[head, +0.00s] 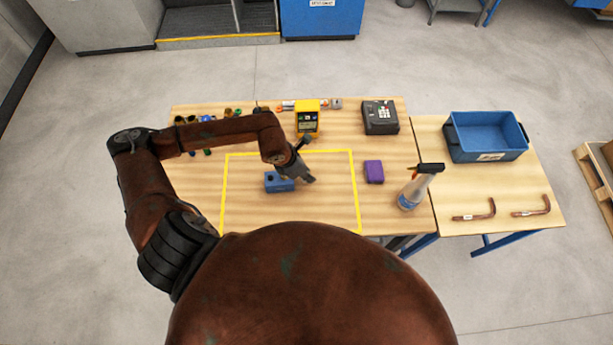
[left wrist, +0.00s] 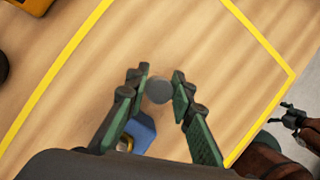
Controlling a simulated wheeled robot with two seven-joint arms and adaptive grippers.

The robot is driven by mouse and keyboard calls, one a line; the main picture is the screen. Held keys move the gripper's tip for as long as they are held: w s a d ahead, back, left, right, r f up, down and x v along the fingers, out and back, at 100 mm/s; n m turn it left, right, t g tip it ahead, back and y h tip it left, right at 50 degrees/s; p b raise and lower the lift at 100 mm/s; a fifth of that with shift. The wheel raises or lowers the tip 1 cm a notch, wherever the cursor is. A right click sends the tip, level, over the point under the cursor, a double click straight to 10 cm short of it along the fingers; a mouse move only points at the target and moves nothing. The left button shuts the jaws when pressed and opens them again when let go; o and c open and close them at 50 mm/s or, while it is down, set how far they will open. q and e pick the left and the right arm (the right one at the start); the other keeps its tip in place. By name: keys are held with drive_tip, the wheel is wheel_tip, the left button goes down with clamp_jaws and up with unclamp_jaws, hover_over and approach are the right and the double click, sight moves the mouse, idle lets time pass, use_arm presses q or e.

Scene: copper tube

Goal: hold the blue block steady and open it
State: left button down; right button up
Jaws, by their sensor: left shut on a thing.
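The blue block (head: 279,182) lies on the table inside the yellow outline, with a dark spot on its top. In the left wrist view part of the blue block (left wrist: 143,132) shows below my fingers; the rest is hidden. My left gripper (head: 309,179) is just right of the block, pointing down. In the left wrist view my left gripper (left wrist: 160,83) is shut on a round dark grey piece (left wrist: 158,93) between the fingertips. I cannot tell whether this piece is joined to the block. My right gripper (left wrist: 293,122) shows small at the right edge; its opening is unclear.
A purple block (head: 374,172) and a spray bottle (head: 416,187) stand to the right. A yellow device (head: 307,118) and a dark keypad box (head: 380,117) are behind. A blue bin (head: 486,137) and two copper tubes (head: 475,212) are on the side table. The outline's right part is clear.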

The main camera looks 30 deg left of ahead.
use_arm(q)
drive_tip(key=shift+f, duration=1.25)
drive_tip(key=shift+f, duration=0.2)
drive_tip(key=c, duration=1.7)
unclamp_jaws()
drive_tip(key=shift+r, duration=0.1)
drive_tip(key=shift+r, duration=0.1)
drive_tip(key=v, duration=1.2)
drive_tip(key=shift+b, duration=0.35)
